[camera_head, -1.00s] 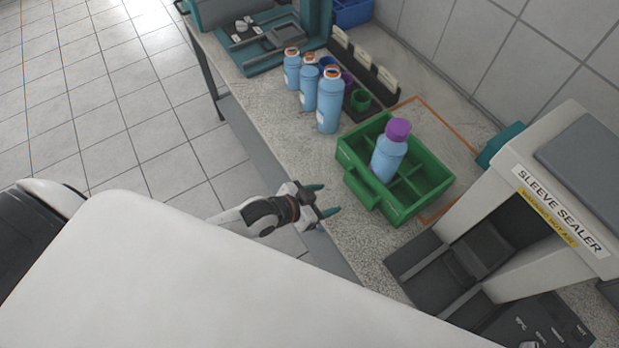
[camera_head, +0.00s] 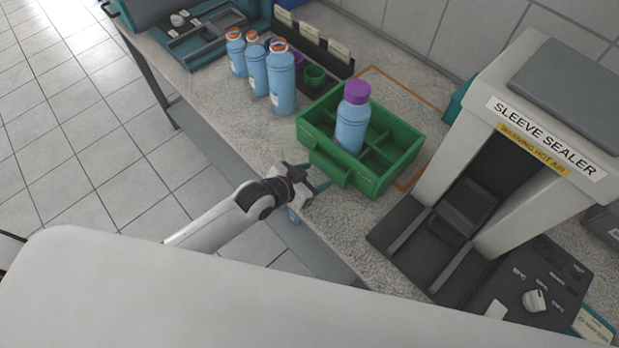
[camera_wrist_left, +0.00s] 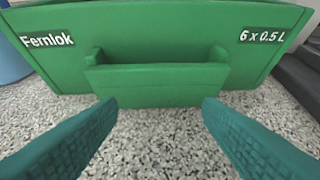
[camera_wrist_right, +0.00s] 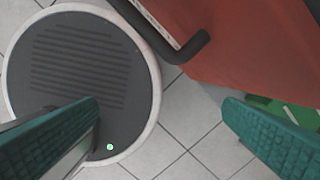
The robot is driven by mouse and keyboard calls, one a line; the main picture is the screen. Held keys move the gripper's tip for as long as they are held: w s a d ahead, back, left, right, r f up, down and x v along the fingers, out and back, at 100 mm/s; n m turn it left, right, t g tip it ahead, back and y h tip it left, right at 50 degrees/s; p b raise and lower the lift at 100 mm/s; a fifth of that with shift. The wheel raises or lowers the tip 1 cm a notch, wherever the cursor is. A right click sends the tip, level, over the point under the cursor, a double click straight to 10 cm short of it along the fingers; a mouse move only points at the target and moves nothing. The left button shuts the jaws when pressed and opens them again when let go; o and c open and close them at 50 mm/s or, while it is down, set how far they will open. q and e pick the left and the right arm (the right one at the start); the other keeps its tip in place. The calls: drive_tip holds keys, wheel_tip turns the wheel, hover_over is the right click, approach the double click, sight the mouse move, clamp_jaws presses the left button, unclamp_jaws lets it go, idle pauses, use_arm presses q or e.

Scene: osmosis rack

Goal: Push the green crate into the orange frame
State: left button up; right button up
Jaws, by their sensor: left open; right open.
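The green crate (camera_head: 400,168) stands on the bench with one purple-capped blue bottle (camera_head: 352,126) upright in it. The orange frame (camera_head: 412,88) is a thin outline on the benchtop. Its far edge shows behind the crate; the crate hides its near part. My left gripper (camera_head: 315,177) is open at the crate's near side, by the protruding handle. In the left wrist view, the crate's labelled wall (camera_wrist_left: 160,25) and handle (camera_wrist_left: 157,78) are straight ahead, between and just beyond the open fingers (camera_wrist_left: 158,108). My right gripper (camera_wrist_right: 162,105) is open and empty, away from the crate.
Several blue bottles (camera_head: 281,85) with orange caps stand left of the crate, beside a dark rack (camera_head: 312,45). The sleeve sealer (camera_head: 500,160) stands close on the right. The right wrist view shows a red panel (camera_wrist_right: 255,45) and tiled floor (camera_wrist_right: 175,140).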

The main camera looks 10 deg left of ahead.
sight(335, 158)
use_arm(q)
drive_tip(key=shift+w+d, duration=0.55)
drive_tip(key=shift+w, duration=0.4)
drive_tip(key=shift+w+d+b, duration=0.3)
drive_tip(key=shift+w+d, duration=0.25)
drive_tip(key=shift+w, duration=0.25)
drive_tip(key=shift+w+d+b, duration=0.25)
drive_tip(key=shift+w+d, duration=0.35)
drive_tip(key=shift+w, duration=0.25)
drive_tip(key=shift+w+d+b, duration=0.3)
drive_tip(key=shift+w+d, duration=0.25)
drive_tip(key=shift+w, duration=0.25)
drive_tip(key=shift+w+d+b, duration=0.4)
drive_tip(key=shift+w+d, duration=0.15)
drive_tip(key=shift+w, duration=0.3)
drive_tip(key=shift+w+d+b, duration=0.35)
drive_tip(key=shift+w+d, duration=0.2)
drive_tip(key=shift+w, duration=0.25)
drive_tip(key=shift+w+d+b, duration=0.4)
drive_tip(key=shift+w+d, duration=0.15)
drive_tip(key=shift+w, duration=0.3)
